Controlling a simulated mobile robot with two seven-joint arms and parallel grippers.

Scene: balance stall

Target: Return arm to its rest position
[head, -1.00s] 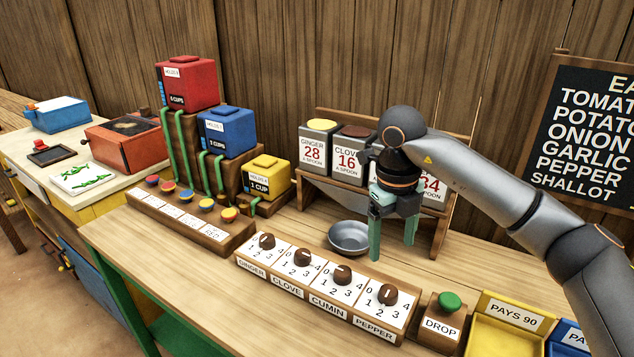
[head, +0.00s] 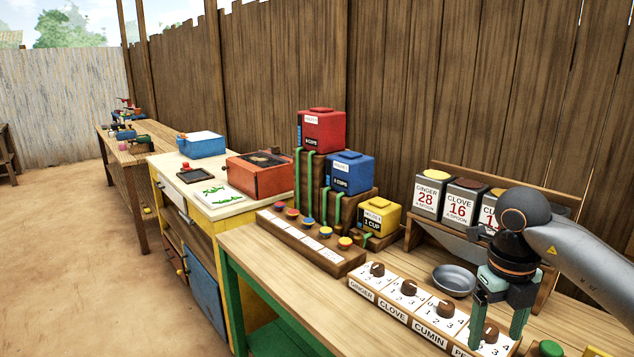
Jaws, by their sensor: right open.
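My right arm reaches in from the right edge of the head view. Its gripper (head: 498,325) is open and empty, fingers pointing down. It shows in front of the spice tins and to the right of the metal bowl (head: 454,281), over the row of dials (head: 412,305), and hides part of the cumin and pepper end. I cannot tell whether the fingertips touch anything. My left gripper is not in view.
The wooden counter (head: 300,286) carries red (head: 322,132), blue (head: 350,173) and yellow (head: 381,216) boxes on a stepped stand. Spice tins (head: 462,202) stand on a rack behind the bowl. A cream-topped cabinet (head: 225,211) adjoins at left. The dirt floor (head: 100,280) at left is open.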

